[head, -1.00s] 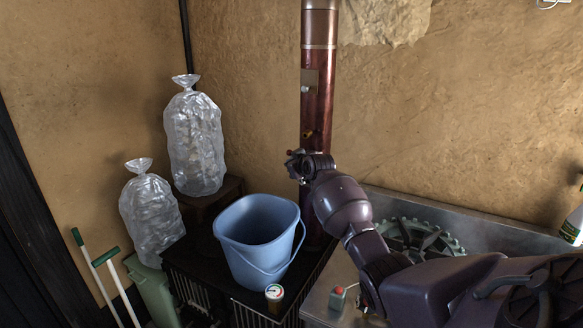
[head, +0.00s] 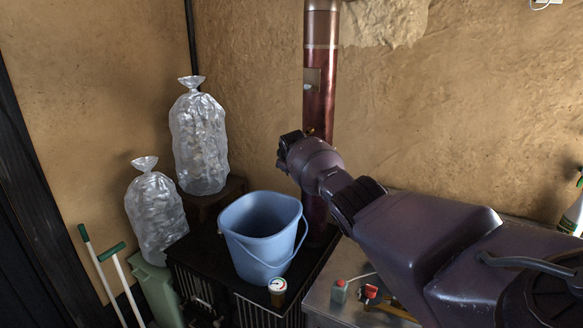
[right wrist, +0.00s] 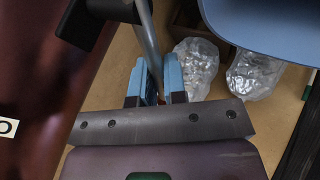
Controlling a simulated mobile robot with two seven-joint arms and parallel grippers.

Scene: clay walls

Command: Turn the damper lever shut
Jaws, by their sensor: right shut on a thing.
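The dark red flue pipe (head: 321,90) stands upright against the clay wall in the head view and fills the left of the right wrist view (right wrist: 45,100). A grey rod, which looks like the damper lever (right wrist: 147,38), runs down between the blue fingers of my right gripper (right wrist: 156,68), and they are shut on it. A black block (right wrist: 88,22) lies beside the rod near the pipe. In the head view my right gripper (head: 288,142) is left of the pipe, and my arm hides the lever there. My left gripper is out of view.
A blue bucket (head: 245,235) stands on the black stove below the gripper, with a small gauge (head: 277,287) in front. Two clear bags (head: 199,145) (head: 156,215) stand at left. A red-topped container (head: 339,291) is on the metal counter.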

